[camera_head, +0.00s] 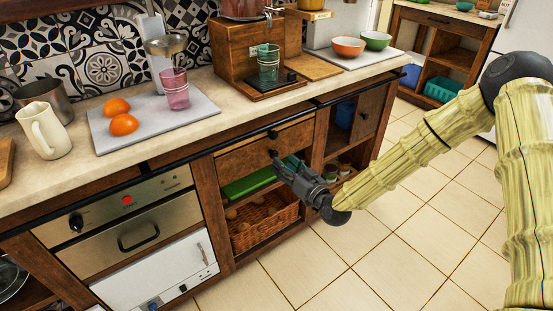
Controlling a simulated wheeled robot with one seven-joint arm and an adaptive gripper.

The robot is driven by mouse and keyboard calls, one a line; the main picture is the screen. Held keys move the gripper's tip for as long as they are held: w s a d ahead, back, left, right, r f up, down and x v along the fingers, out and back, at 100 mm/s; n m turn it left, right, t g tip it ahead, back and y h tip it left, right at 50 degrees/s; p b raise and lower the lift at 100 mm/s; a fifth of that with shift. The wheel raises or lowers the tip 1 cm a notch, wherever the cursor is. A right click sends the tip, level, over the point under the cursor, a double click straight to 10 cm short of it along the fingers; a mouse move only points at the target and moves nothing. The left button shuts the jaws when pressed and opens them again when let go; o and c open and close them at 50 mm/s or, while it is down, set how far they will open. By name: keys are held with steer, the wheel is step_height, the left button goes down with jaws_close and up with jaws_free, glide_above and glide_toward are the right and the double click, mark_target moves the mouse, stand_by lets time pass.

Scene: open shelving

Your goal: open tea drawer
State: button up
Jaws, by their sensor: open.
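A wooden drawer front (240,157) sits under the counter edge, above an open shelf; I take it as the tea drawer. It looks closed. A dark round knob (273,153) shows on its face. My gripper (284,165) is open, just in front of the drawer's lower right part and close to the knob. Whether a finger touches the knob cannot be told. The gripper hides part of the drawer's lower right edge.
A black rail (200,151) runs along the counter front. Below the drawer are a green tray (247,184) and a wicker basket (262,219). An oven (125,236) stands at left. The counter holds a tea dispenser box (243,52) and cups. Tiled floor (390,250) is clear.

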steer(key=shift+x, duration=2.65)
jaws_close()
